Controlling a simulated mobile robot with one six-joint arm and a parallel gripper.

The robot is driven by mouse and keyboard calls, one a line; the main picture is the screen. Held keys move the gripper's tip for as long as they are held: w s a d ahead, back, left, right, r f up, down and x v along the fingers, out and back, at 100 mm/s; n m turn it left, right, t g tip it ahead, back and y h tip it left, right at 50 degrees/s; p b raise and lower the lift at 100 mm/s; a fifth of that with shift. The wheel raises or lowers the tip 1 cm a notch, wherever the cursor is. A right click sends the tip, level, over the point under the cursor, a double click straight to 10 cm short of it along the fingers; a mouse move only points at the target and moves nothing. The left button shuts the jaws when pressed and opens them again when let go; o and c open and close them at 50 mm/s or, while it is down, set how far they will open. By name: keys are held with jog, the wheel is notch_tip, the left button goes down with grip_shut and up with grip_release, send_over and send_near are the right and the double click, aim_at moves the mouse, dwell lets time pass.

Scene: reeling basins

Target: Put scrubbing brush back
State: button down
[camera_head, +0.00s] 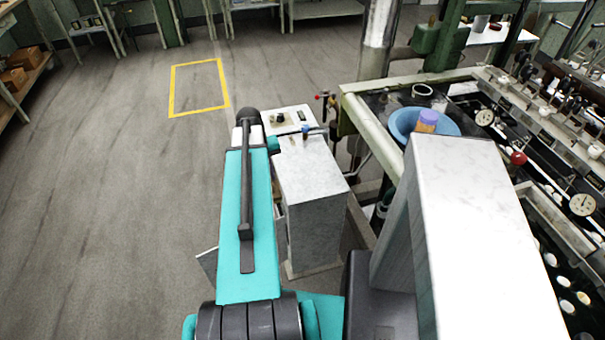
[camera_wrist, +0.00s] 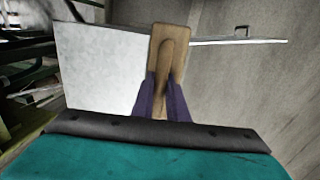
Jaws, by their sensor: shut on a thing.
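In the wrist view, my gripper (camera_wrist: 161,98) shows two dark purple fingers. They are shut on the scrubbing brush (camera_wrist: 170,42), which has a tan wooden block and a rounded wooden grip. The brush points away from the wrist, and its bristles are not visible. A pale, mottled flat top (camera_wrist: 100,65) lies beyond and below it. I cannot tell whether the brush touches that top. In the head view, my teal arm reaches forward to the left of a pale cabinet (camera_head: 308,170), and the gripper and brush are too small to make out clearly.
An orange and purple item (camera_head: 427,121) is in the basin. A yellow floor outline (camera_head: 176,90) lies ahead left. The floor (camera_head: 100,200) at left is clear.

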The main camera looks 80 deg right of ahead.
jog(key=shift+s+d, duration=0.1)
jog(key=shift+s, duration=0.15)
jog(key=s+d+f+p, duration=0.1)
jog(key=s+d+p, duration=0.3)
jog(key=s+d, duration=0.5)
jog(key=d, duration=0.2)
jog(key=shift+d+f, duration=0.15)
jog(key=shift+d, duration=0.15)
jog(key=shift+d, duration=0.1)
dwell(0.3)
jog(key=shift+s+d+f+p, duration=0.15)
jog(key=shift+f+p, duration=0.2)
jog(key=shift+f, duration=0.25)
jog(key=shift+s+d+f+p, duration=0.15)
jog(key=shift+f+p, duration=0.2)
jog(key=shift+f, duration=0.3)
jog(key=shift+s+d+f+p, duration=0.15)
jog(key=shift+f+p, duration=0.2)
jog(key=shift+f, duration=0.25)
jog(key=c, duration=1.7)
grip_release()
jog(key=shift+c, duration=0.2)
